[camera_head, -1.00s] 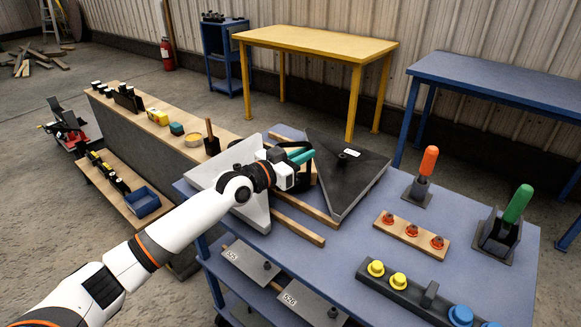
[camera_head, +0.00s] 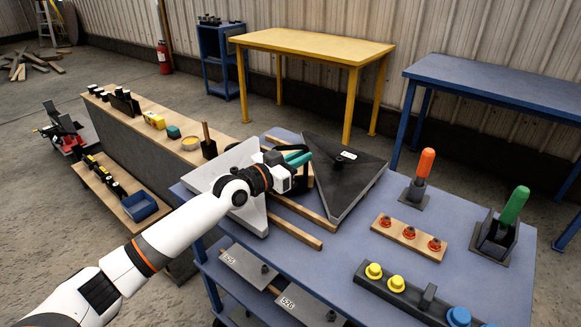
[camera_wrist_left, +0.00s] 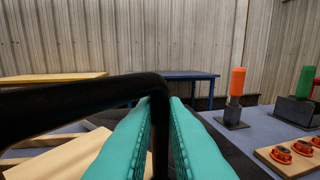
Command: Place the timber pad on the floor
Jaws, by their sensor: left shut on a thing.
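My left gripper (camera_head: 297,159) has teal fingers and is shut on a black bent handle (camera_wrist_left: 75,103) above the blue table. In the left wrist view the handle runs in from the left and bends down between the fingers (camera_wrist_left: 168,104). A light grey plate (camera_head: 254,212) lies under the gripper, partly hidden by my arm; I cannot tell whether the handle belongs to it. Timber strips (camera_head: 295,227) lie on the table beside and under the plates. I cannot tell which piece is the timber pad. My right gripper is not in view.
A dark triangular plate (camera_head: 345,178) lies right of the gripper. Orange (camera_head: 424,165) and green (camera_head: 512,207) handles stand further right on the blue table (camera_head: 345,262). A long bench (camera_head: 148,150) stands at left.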

